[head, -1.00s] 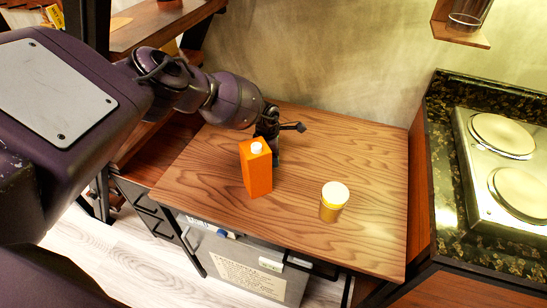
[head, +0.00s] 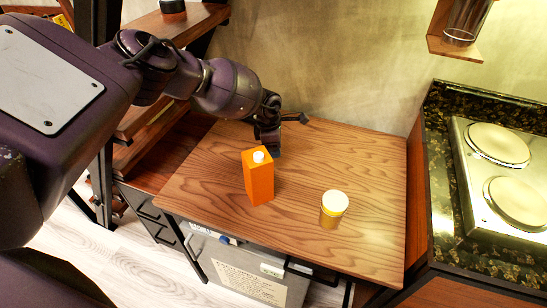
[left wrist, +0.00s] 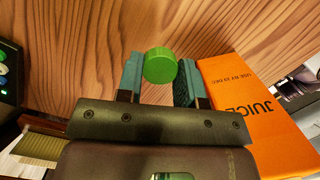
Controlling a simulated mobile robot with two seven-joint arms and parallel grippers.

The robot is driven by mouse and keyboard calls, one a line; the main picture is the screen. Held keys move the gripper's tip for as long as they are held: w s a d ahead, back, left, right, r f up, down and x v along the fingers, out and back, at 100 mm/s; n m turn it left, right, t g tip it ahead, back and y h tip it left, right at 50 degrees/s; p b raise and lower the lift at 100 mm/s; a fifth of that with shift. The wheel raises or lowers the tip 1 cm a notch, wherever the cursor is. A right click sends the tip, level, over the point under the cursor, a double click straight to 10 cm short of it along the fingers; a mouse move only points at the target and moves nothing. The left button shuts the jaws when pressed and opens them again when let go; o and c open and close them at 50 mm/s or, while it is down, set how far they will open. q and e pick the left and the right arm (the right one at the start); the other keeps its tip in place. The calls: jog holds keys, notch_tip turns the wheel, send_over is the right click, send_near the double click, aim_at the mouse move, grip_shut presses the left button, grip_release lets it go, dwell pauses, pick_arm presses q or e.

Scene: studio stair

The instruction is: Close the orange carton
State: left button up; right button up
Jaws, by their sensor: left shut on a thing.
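The orange carton (head: 258,180) stands upright on the wooden table, with a bare white spout (head: 258,157) on its top. It also shows at the right in the left wrist view (left wrist: 252,105), with the word JUICE on its side; its spout is out of that frame. My left gripper (head: 275,150) is just behind the carton in the head view, apart from it as far as I can tell. Its fingers are shut on a round green cap (left wrist: 160,66), held above the wood. The head view does not show the cap. My right gripper is not in view.
A yellow jar with a white lid (head: 334,208) stands right of the carton on the table (head: 300,245). A hob (head: 505,170) is on the dark counter at the right. A wooden shelf holding a glass (head: 466,20) hangs above. The table's back right is clear.

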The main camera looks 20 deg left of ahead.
pick_arm(q)
notch_tip(320, 180, up, 13)
jog(key=p, duration=0.1)
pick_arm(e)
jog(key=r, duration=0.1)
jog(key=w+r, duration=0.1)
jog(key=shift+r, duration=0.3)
pick_arm(q)
jog(key=shift+r, duration=0.1)
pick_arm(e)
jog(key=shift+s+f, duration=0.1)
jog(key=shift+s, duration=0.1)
